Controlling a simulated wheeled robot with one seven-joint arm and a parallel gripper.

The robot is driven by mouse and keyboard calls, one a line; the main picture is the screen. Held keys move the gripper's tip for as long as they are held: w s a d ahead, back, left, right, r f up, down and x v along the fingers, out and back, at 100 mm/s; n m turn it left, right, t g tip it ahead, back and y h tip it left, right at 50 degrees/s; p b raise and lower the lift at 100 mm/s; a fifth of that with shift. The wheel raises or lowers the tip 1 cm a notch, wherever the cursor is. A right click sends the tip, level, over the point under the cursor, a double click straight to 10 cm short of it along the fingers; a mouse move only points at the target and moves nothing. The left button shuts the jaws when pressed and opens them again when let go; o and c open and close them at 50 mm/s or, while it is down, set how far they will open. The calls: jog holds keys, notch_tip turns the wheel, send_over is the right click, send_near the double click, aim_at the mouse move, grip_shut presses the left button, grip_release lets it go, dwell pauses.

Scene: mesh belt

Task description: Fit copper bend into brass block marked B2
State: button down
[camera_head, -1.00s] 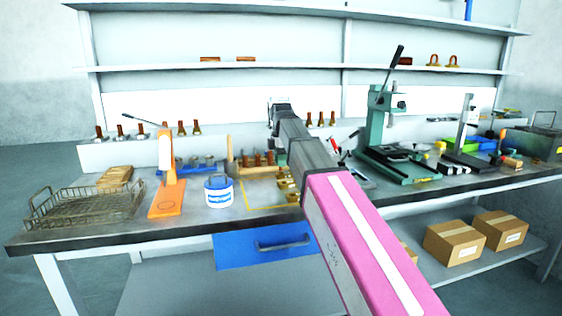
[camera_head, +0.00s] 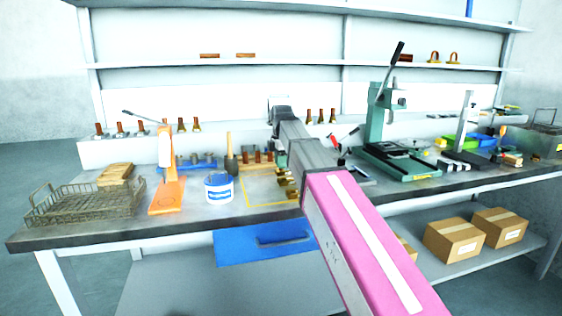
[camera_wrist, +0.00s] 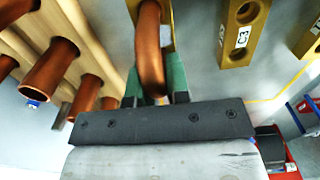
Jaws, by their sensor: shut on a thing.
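My gripper (camera_wrist: 155,98) shows in the wrist view with green fingertips shut on a curved copper bend (camera_wrist: 150,50). The bend's upper part overlaps a brass block (camera_wrist: 168,12) at the top of the picture; I cannot tell whether its end is inside a hole or only in front. No B2 marking can be read on that block. To its right stands a brass block marked C3 (camera_wrist: 228,52), with round holes. In the head view my arm hides the gripper and the bend; brass blocks (camera_head: 288,186) show just left of the arm.
A wooden rack (camera_wrist: 92,50) with several copper tubes (camera_wrist: 50,68) lies close on the left in the wrist view. Another brass block (camera_wrist: 308,40) is at far right.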

jog(key=shift+f, duration=0.2)
jog(key=c, duration=1)
grip_release()
notch_tip(320, 180, up, 11)
jog(key=shift+f, duration=0.1)
